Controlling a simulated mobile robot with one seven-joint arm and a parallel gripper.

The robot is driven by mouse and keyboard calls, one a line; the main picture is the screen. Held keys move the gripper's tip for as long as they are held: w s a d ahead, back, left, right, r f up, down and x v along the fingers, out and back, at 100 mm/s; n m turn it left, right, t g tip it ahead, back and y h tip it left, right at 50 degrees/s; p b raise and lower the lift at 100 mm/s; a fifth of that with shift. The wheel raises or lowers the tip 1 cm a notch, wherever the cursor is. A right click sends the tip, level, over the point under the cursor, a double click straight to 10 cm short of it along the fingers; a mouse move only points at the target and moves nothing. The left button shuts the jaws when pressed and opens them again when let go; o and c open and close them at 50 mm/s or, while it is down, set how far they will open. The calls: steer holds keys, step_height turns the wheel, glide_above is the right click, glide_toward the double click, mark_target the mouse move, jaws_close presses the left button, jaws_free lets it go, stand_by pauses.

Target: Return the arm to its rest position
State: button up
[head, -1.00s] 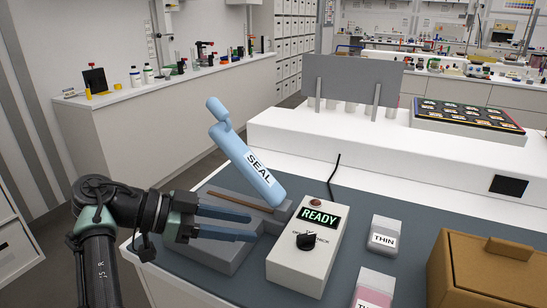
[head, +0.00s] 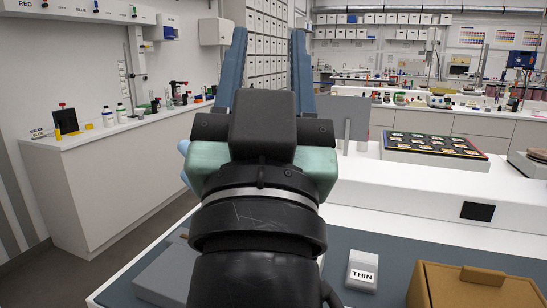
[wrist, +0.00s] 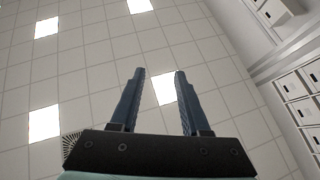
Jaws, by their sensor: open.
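My gripper (head: 268,75) is raised in the middle of the head view, pointing up and away, with its two blue-grey fingers spread apart and nothing between them. In the wrist view, my gripper (wrist: 153,95) also shows open and empty, against the tiled ceiling with its light panels. My arm covers the centre of the head view. It hides most of the light-blue SEAL tool and the READY box; only a small light-blue edge shows left of my wrist.
A grey panel (head: 343,117) and a dark tray of swatches (head: 436,145) stand behind. A white counter (head: 110,170) is at left.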

steer(key=s+r+n+t, duration=0.1)
steer(key=s+r+t, duration=0.15)
steer(key=s, duration=0.25)
step_height(320, 180, up, 13)
steer(key=p, duration=1.2)
steer(key=shift+s+d+y+p, duration=0.15)
steer(key=shift+y+p, duration=0.2)
steer(key=shift+y, duration=0.05)
